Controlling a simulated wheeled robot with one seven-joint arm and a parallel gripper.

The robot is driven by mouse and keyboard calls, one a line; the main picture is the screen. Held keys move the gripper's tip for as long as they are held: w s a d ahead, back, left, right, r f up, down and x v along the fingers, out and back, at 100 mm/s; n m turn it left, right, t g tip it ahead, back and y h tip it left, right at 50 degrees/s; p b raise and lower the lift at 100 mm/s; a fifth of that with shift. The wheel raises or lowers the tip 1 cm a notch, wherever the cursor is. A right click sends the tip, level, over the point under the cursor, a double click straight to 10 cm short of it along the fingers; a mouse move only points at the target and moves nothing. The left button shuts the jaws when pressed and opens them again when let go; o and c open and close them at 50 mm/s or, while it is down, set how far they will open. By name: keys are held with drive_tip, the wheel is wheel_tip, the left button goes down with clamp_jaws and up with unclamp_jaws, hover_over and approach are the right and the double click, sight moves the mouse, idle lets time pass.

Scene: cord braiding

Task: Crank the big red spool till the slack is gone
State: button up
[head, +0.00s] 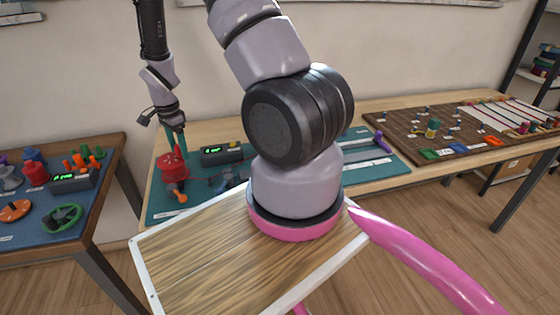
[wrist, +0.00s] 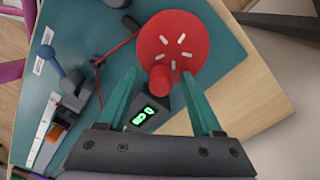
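The big red spool (head: 172,166) stands at the left end of the teal mat in the head view. In the wrist view its round red top (wrist: 200,40) has several pale marks. A short red knob (wrist: 161,78) sticks up near its rim. My gripper (wrist: 160,74) is above the spool, its two teal fingers apart on either side of the knob with gaps showing. It also shows in the head view (head: 176,142), pointing down. A thin red cord (wrist: 118,47) runs from the spool to a dark post and looks straight there.
A box with a green display (wrist: 146,113) is close to the spool, partly behind my fingers; it also shows in the head view (head: 221,154). A blue-knobbed part (wrist: 68,80) is farther left. The left table (head: 110,150) holds other spools and wheels.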

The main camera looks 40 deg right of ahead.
drive_tip(key=s+d+r+n+t+y, duration=0.1)
drive_tip(key=s+r+n+t, duration=0.15)
drive_tip(key=r, duration=1.25)
drive_tip(key=s+d+r+n+t, duration=0.15)
drive_tip(key=s+r, duration=0.25)
drive_tip(key=r, duration=1.1)
drive_tip(key=s+d+r+n+t+y, duration=0.1)
drive_tip(key=s+r+n+t, duration=0.2)
drive_tip(key=s+r+n, duration=0.4)
drive_tip(key=s+r, duration=0.4)
drive_tip(key=s, duration=0.3)
drive_tip(key=shift+s+d+r, duration=0.15)
drive_tip(key=shift+s+d, duration=0.2)
